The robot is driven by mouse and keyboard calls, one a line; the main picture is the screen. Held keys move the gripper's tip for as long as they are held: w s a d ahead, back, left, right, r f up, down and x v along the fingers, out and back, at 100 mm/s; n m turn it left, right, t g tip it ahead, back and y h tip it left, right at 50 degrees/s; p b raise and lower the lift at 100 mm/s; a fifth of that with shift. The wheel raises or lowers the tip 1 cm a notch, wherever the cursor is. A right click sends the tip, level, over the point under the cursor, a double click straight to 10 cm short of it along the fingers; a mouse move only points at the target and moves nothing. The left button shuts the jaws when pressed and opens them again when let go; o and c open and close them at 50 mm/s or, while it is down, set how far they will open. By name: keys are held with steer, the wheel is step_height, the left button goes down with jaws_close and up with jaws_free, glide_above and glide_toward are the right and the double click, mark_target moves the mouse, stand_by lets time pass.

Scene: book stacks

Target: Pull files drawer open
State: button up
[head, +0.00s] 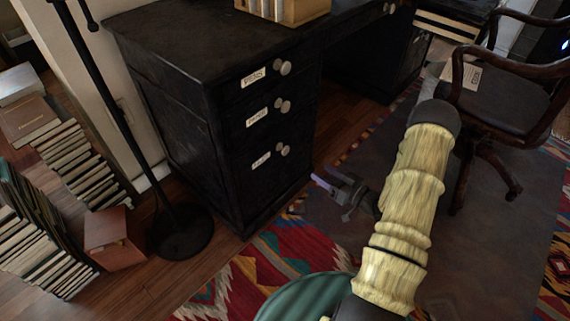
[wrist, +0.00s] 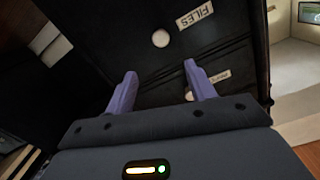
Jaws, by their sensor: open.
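The black desk (head: 190,50) has a stack of three drawers, each with a white label and a round pale knob. In the wrist view, the label reading FILES (wrist: 195,16) appears upside down, with its knob (wrist: 160,38) beside it. This matches the bottom drawer (head: 262,185) in the head view, whose knob (head: 283,150) is at its upper right. The drawer looks shut. My gripper (head: 332,182) is open and empty, in front of the drawer and to the right of it. In the wrist view its purple fingers (wrist: 160,74) point toward the drawer fronts, apart from the FILES knob.
A black floor lamp (head: 183,232) stands left of the desk. Stacked books (head: 75,160) and a reddish box (head: 113,240) lie farther left. A wooden chair (head: 510,85) is at right.

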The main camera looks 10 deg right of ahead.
mark_target(286, 152)
steer(key=shift+s+f+t, duration=0.3)
steer(key=shift+f, duration=0.3)
steer(key=b+x, duration=0.7)
steer(key=x, duration=0.9)
steer(key=shift+w+a+b, duration=0.1)
steer(key=shift+a+b, duration=0.1)
steer(key=shift+b, duration=0.15)
steer(key=shift+w+a+r, duration=0.15)
steer(key=shift+w+a, duration=0.1)
steer(key=shift+w, duration=0.2)
steer(key=shift+c, duration=0.2)
